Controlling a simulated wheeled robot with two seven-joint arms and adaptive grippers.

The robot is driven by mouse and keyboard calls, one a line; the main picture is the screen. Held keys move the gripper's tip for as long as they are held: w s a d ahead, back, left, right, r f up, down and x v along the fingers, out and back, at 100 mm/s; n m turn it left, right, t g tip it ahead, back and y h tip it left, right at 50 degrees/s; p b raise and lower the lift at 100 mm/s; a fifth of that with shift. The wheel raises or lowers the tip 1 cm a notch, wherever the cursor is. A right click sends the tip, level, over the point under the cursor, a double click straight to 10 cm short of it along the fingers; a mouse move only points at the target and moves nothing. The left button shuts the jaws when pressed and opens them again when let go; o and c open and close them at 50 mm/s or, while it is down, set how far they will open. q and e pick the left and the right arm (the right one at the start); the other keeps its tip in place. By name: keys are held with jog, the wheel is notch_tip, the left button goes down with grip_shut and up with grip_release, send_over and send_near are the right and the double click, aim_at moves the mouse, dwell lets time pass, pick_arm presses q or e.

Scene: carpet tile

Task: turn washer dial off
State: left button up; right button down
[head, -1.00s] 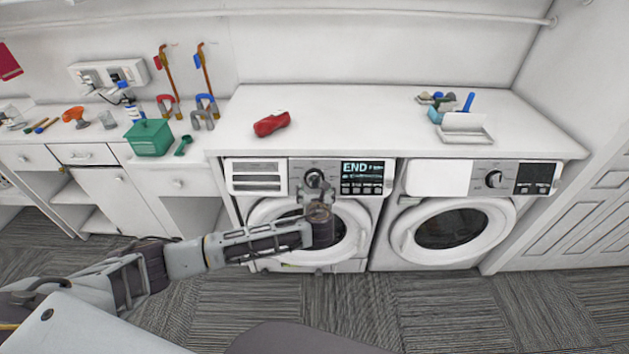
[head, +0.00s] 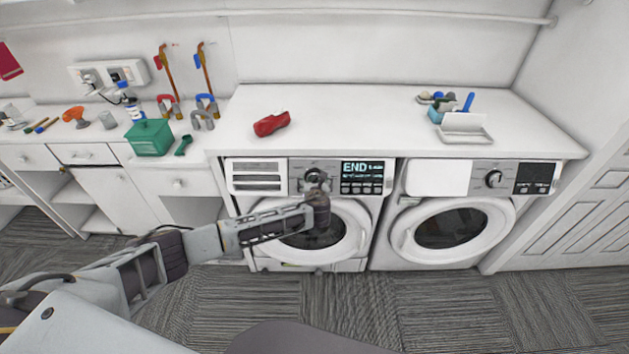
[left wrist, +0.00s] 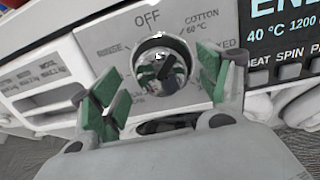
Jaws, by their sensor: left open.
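The left washer (head: 350,258) has a round dial (head: 312,175) on its control panel, beside a lit display (head: 361,178) that reads END. In the left wrist view the dial (left wrist: 160,64) has a chrome rim, with OFF printed above it and RINSE and COTTON to its sides. Where the dial points is unclear. My left gripper (head: 316,186) is open just in front of the dial. In the left wrist view its green-padded fingers (left wrist: 158,88) stand to the left and right of the dial, apparently without gripping it. My right gripper is not in view.
A second washer (head: 452,222) with its own dial (head: 494,179) stands to the right. The countertop (head: 350,115) above holds a red object (head: 271,123) and a small white tray (head: 466,134). A green box (head: 149,138) sits on the left counter. The carpet in front is clear.

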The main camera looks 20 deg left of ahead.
pick_arm(q)
jog(key=shift+x, duration=0.9)
jog(key=c, duration=1)
jog(key=shift+n, duration=0.3)
jog(key=n, duration=0.4)
jog(key=shift+p, duration=0.3)
jog(key=shift+a+n+g, duration=0.15)
jog(key=shift+n+g, duration=0.25)
jog(key=shift+n, duration=1.9)
